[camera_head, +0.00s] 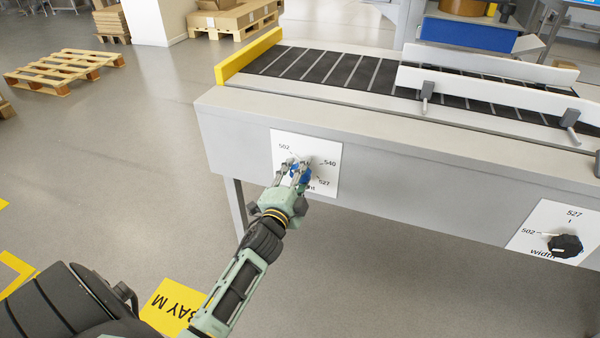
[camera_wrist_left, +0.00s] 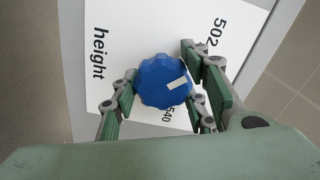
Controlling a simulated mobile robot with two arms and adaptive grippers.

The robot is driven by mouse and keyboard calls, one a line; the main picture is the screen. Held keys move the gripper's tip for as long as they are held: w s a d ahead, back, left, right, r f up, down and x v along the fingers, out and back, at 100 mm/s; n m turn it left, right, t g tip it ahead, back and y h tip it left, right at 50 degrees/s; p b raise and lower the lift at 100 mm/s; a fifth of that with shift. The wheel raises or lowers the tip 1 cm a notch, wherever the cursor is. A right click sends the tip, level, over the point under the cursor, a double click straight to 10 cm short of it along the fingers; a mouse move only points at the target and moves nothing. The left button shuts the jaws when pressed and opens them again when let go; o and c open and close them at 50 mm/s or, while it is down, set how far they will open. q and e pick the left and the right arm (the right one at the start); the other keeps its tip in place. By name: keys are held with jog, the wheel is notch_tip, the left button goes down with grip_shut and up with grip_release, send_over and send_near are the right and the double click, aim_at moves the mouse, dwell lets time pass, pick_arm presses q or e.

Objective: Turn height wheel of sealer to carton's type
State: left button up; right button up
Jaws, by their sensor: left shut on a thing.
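The blue height wheel (camera_wrist_left: 157,88) sits on a white panel on the sealer's side. In the wrist view its white mark points right, between the printed 502 and 540. My left gripper (camera_head: 297,170) is at this wheel, with its fingers on both sides and shut on it. In the head view the fingers hide most of the wheel. The white height panel (camera_head: 322,147) shows 502, 540 and 527; the word height is partly covered there but reads clearly in the wrist view (camera_wrist_left: 98,53). My right gripper is not in view.
The sealer (camera_head: 400,155) has a dark roller bed, a yellow end bar (camera_head: 248,56) and side rails. A black width wheel (camera_head: 566,246) is on a second panel at the right. A wooden pallet (camera_head: 63,70) lies at the back left. The floor before the sealer is clear.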

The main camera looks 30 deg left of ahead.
pick_arm(q)
jog(key=shift+f+n, duration=0.25)
jog(key=shift+n, duration=0.35)
jog(key=o, duration=1)
jog(key=shift+c, duration=0.2)
jog(key=shift+o, duration=0.9)
jog(key=shift+r, duration=0.1)
jog(key=shift+s, duration=0.1)
jog(key=v, duration=1.1)
jog(key=shift+s, duration=0.4)
